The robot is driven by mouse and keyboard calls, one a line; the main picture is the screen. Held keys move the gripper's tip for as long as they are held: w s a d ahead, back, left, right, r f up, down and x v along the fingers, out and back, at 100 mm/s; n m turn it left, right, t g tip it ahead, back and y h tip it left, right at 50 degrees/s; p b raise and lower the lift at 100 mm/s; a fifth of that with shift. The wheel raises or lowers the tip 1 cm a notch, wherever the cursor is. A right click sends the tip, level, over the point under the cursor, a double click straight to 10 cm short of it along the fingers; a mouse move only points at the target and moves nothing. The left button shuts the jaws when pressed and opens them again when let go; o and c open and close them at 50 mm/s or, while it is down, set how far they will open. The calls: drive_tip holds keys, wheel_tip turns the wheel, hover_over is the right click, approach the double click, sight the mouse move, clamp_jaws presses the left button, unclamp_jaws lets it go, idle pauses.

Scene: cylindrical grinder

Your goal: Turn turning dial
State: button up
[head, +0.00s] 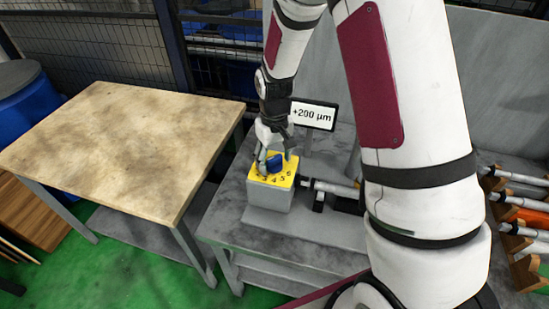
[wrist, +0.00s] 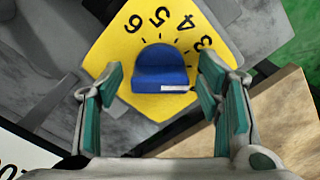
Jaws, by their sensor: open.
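The turning dial is a blue knob (head: 270,163) on a yellow numbered plate (head: 286,178) on top of a grey box (head: 270,196). In the wrist view the blue knob (wrist: 160,69) lies near the middle, with a white mark at its lower right edge. The numbers 3, 4, 5 and 6 show on the yellow plate (wrist: 131,68); the lower part of the plate is partly hidden. My gripper (head: 275,158) is just above the plate. In the wrist view its green-padded fingers (wrist: 162,95) are open on both sides of the knob, with gaps between.
A display reading +200 µm (head: 314,115) stands behind the box. A cylindrical tool (head: 333,188) lies right of the box on the grey table (head: 228,218). A wooden-topped table (head: 120,140) stands at left. A rack with several cylinders (head: 520,215) is at right.

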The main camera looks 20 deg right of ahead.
drive_tip(key=c, duration=1.1)
drive_tip(key=shift+n, duration=2.8)
drive_tip(key=o, duration=1.1)
drive_tip(key=shift+r, duration=0.15)
